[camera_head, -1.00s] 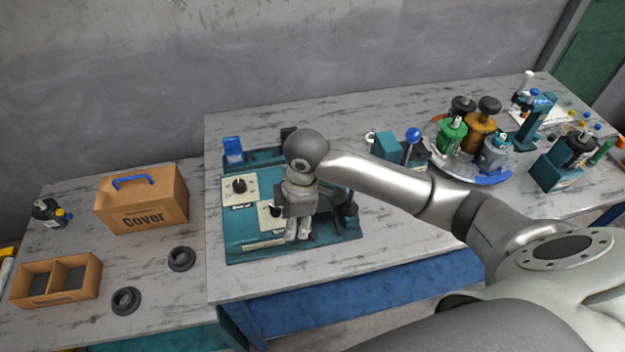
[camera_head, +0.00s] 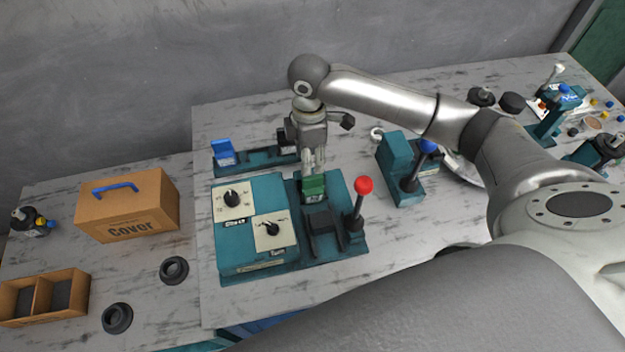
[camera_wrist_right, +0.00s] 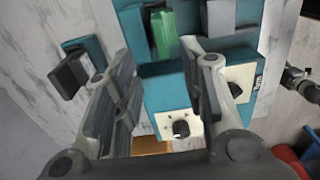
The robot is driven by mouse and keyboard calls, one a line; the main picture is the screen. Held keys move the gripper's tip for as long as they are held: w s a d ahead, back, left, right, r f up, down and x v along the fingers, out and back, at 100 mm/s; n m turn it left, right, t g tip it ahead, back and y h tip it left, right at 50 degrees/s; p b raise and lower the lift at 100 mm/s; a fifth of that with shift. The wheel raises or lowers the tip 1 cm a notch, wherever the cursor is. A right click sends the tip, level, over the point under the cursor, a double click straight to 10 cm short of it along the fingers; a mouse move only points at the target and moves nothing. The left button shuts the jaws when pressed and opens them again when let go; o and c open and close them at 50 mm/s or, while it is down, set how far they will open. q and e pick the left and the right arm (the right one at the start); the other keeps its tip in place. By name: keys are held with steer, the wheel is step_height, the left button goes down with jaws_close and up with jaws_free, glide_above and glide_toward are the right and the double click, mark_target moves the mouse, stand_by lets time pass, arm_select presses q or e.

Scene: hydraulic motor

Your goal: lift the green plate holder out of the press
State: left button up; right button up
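The press is a teal machine (camera_head: 250,258) on the middle table, with two dials on pale plates and a lever with a red knob (camera_head: 363,185). The green plate holder (camera_head: 313,187) sits in its back part, right of the dials. My right gripper (camera_head: 314,165) is just above the holder, fingers pointing down. In the right wrist view the gripper (camera_wrist_right: 152,68) is open, and the green holder (camera_wrist_right: 162,32) shows ahead, between the lines of the fingers. I see no contact between them. The holder's lower part is hidden in the press. My left gripper is out of view.
A blue-knobbed teal device (camera_head: 403,170) stands right of the press, and a teal base with a blue block (camera_head: 223,152) behind it. A cardboard box (camera_head: 128,205), an open two-part tray (camera_head: 42,298) and two dark rings are at left. Table in front is clear.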

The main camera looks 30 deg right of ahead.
mark_target(313, 177)
steer(key=f, duration=0.1)
steer(key=s+f, duration=0.1)
steer(key=f, duration=0.1)
steer(key=shift+a, duration=0.2)
steer(key=shift+w+f+p, duration=0.1)
steer(key=shift+f+p, duration=0.15)
steer(key=shift+p, duration=0.05)
steer(key=f+p, duration=0.1)
steer(key=f, duration=0.1)
steer(key=d+f, duration=0.1)
steer(key=f, duration=0.1)
steer(key=shift+w+f+p, duration=0.2)
steer(key=shift+p, duration=0.2)
steer(key=shift+f, duration=0.4)
steer(key=shift+c, duration=0.3)
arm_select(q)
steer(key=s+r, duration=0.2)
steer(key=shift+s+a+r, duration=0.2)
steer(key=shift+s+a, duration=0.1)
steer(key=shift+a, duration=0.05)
arm_select(e)
jaws_close()
